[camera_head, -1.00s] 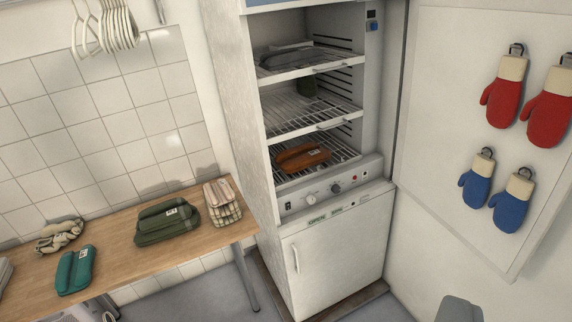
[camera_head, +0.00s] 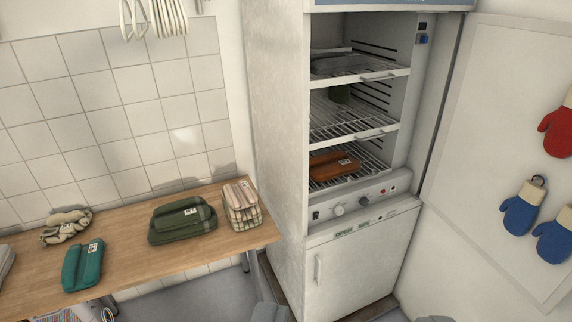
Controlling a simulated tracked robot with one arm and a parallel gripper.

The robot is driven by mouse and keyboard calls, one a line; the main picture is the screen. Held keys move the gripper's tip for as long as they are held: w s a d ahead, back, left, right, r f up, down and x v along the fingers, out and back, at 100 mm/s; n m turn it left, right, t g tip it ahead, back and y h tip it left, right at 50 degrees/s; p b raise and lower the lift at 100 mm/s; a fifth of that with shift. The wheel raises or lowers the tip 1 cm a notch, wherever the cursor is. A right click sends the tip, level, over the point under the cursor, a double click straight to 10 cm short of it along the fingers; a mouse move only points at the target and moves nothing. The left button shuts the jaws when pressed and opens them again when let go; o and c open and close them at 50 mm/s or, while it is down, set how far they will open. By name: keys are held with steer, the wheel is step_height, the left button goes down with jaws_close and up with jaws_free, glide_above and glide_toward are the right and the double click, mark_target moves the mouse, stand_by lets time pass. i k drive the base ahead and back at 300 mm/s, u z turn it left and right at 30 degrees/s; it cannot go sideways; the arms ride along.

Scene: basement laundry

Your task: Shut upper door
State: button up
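The tall white cabinet (camera_head: 275,120) stands right of centre, and its upper compartment is open to view, with wire shelves inside. The upper door (camera_head: 490,150) appears to be the pale panel at the right edge, swung wide open with its inner face toward me. Its far edge and top run out of view, and I see no handle on it. The lower door (camera_head: 345,270) is shut and has a vertical handle on its left. Two grey shapes at the bottom edge look like parts of my gripper (camera_head: 270,312); its fingers do not show clearly. Nothing of mine touches the door.
A red mitt (camera_head: 556,132) and blue mitts (camera_head: 520,210) hang on the panel. An orange bundle (camera_head: 333,166) lies on a cabinet shelf. A wooden table (camera_head: 130,262) with several cloth bundles stands left. White hangers (camera_head: 168,18) hang above. Little floor shows.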

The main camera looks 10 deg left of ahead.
mark_target(510, 73)
steer(key=u, duration=0.1)
steer(key=i, duration=1)
steer(key=u, duration=0.4)
steer(key=k, duration=1.2)
steer(key=z, duration=0.85)
steer(key=i, duration=0.8)
steer(key=z, duration=0.05)
